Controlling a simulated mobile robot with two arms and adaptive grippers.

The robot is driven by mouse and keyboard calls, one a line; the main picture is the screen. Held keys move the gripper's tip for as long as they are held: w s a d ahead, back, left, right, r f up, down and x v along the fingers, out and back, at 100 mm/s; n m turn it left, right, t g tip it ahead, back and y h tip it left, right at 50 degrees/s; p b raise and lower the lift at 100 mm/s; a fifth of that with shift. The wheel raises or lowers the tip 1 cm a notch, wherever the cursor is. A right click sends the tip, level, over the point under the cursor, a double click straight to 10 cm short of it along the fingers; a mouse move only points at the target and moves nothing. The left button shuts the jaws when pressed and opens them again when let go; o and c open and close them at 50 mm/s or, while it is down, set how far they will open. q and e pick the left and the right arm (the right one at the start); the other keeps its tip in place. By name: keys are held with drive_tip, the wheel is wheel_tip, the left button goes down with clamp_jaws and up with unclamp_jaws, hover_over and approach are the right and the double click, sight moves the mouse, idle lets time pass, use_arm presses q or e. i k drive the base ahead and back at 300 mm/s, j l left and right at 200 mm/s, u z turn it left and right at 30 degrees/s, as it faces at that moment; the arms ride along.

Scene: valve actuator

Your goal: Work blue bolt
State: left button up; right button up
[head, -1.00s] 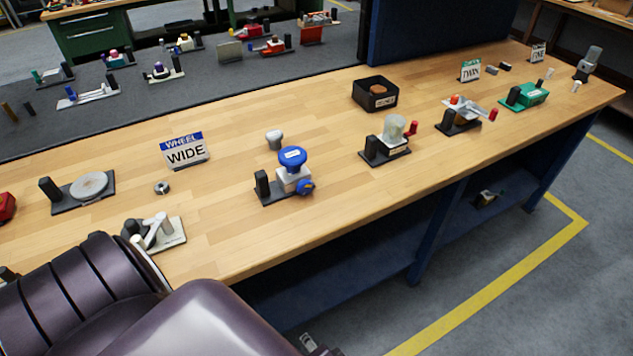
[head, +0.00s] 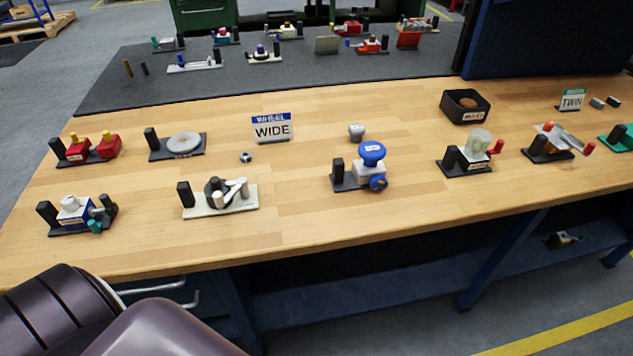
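On the wooden bench, a device with a blue round knob (head: 372,152) on a white body stands on a dark base, with a smaller blue knob (head: 378,184) low at its front right. I cannot tell which part is the blue bolt. At the front left, another device has a blue-and-white body (head: 75,212), a white cap and a teal part (head: 95,227) on a dark base. My dark arm shows at the bottom left, in front of the bench; neither gripper is in view.
A "WHEEL WIDE" sign (head: 272,128) stands mid-bench. Around it are a grey disc device (head: 184,144), a lever device (head: 222,195), a red device (head: 78,150), a clear-domed device (head: 478,142) and a black bin (head: 465,106). Bare wood lies along the front edge.

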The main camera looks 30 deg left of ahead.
sight(377, 182)
drive_tip(key=i+l+u, duration=0.15)
drive_tip(key=u, duration=0.35)
drive_tip(key=i+l+u, duration=0.1)
drive_tip(key=u, duration=0.4)
drive_tip(key=l+u, duration=0.35)
drive_tip(key=u, duration=0.15)
drive_tip(key=i+l+u, duration=0.1)
drive_tip(key=l+u, duration=0.2)
drive_tip(key=u, duration=0.2)
